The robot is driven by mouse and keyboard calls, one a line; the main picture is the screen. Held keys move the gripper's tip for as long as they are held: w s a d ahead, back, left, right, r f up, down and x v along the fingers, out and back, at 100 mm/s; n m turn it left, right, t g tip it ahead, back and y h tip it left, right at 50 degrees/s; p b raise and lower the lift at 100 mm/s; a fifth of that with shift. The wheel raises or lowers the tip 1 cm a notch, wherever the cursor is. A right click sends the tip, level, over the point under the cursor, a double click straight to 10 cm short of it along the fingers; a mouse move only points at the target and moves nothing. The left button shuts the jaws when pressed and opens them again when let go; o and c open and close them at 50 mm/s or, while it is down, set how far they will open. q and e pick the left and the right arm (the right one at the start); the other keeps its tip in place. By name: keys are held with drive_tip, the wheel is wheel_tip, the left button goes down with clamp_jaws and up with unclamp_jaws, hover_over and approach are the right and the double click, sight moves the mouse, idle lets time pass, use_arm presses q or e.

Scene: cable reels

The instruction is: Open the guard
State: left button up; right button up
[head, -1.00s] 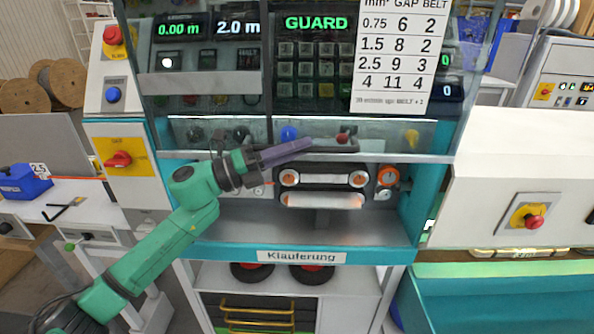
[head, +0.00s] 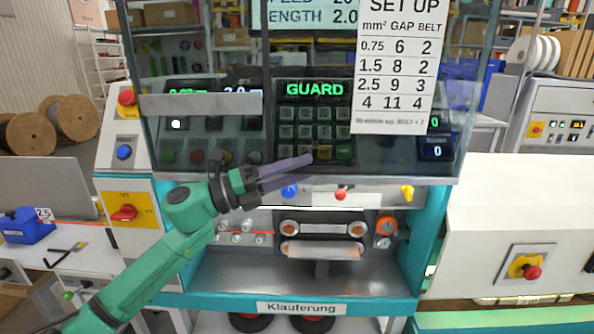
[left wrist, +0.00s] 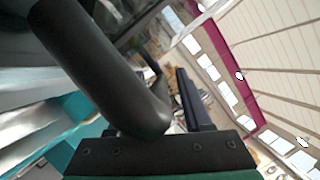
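The guard (head: 400,160) is a clear panel across the front of the teal and white machine. Its lower edge now hangs just above the row of coloured knobs, and the keypad shows through it. The panel display (head: 315,88) reads GUARD. My left gripper (head: 308,164) is at the guard's lower edge, its two purple-grey fingers a little apart and pointing right. I cannot tell whether they touch the guard. In the left wrist view a dark finger (left wrist: 190,100) and a large black curved part (left wrist: 100,70) show. My right gripper is not in view.
Below the guard are a blue knob (head: 289,191), a red knob (head: 341,194), a yellow knob (head: 407,192) and the rollers (head: 322,229). A yellow-plated red switch (head: 124,212) is at the left. A white cabinet (head: 510,210) stands at the right.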

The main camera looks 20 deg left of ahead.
use_arm(q)
drive_tip(key=shift+s+a+f+b, duration=0.2)
drive_tip(key=shift+a+f+b, duration=0.15)
drive_tip(key=shift+b, duration=0.1)
drive_tip(key=b+v, duration=0.8)
drive_tip(key=v, duration=0.5)
drive_tip(key=shift+s+a+r+b, duration=0.15)
drive_tip(key=shift+s+a+b, duration=0.15)
drive_tip(key=shift+b, duration=0.1)
